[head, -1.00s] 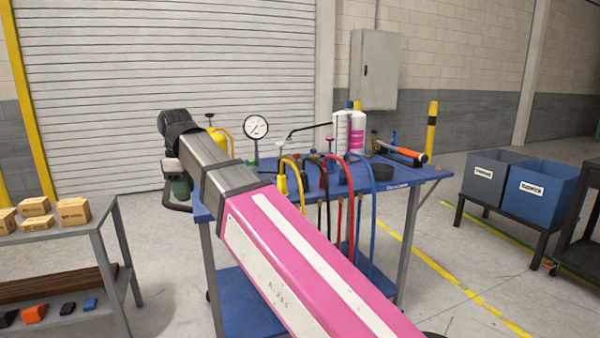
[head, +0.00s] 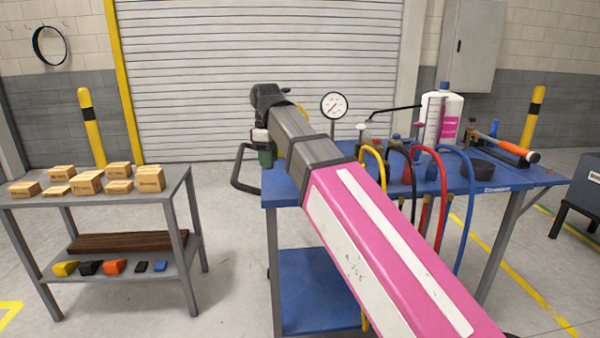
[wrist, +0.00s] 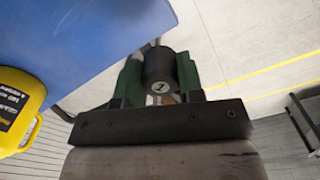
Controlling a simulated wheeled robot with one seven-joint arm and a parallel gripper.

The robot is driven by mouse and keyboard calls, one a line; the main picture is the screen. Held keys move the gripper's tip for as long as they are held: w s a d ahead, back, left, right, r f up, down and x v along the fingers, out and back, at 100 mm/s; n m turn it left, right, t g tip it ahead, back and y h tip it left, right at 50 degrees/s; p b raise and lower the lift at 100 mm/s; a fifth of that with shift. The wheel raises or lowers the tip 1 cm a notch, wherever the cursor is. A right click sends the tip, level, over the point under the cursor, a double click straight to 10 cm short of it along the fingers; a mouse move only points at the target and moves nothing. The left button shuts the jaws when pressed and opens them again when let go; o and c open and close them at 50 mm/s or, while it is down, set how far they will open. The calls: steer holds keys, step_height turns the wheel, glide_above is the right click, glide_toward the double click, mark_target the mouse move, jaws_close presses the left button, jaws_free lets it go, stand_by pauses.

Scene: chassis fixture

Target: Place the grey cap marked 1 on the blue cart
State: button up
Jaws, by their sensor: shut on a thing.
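The blue cart (head: 283,190) stands at the centre right of the head view, its top crowded with items. My gripper (head: 265,155) is at the cart's back left corner, mostly hidden behind my wrist. In the wrist view, my gripper's green fingers (wrist: 160,78) are shut on a dark grey cap (wrist: 159,64). The cap has a round white label with one dark digit that I cannot read surely. The cart's blue top (wrist: 80,40) shows to the left of the cap. Bare floor shows beside and beyond the cap, so it appears to be off the cart's edge.
A gauge (head: 334,106), a white and pink bottle (head: 440,120), coloured hoses (head: 441,200) and a black bowl (head: 478,169) are on the cart. A yellow container (wrist: 20,105) is near the gripper. A grey shelf (head: 185,200) with boxes stands left, with open floor between.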

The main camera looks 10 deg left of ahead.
glide_above(283, 185)
step_height(283, 185, down, 6)
steer(key=shift+w+r, duration=0.15)
steer(key=shift+r, duration=0.05)
steer(key=shift+f, duration=2)
steer(key=shift+f, duration=0.1)
steer(key=o, duration=1.1)
step_height(283, 185, up, 12)
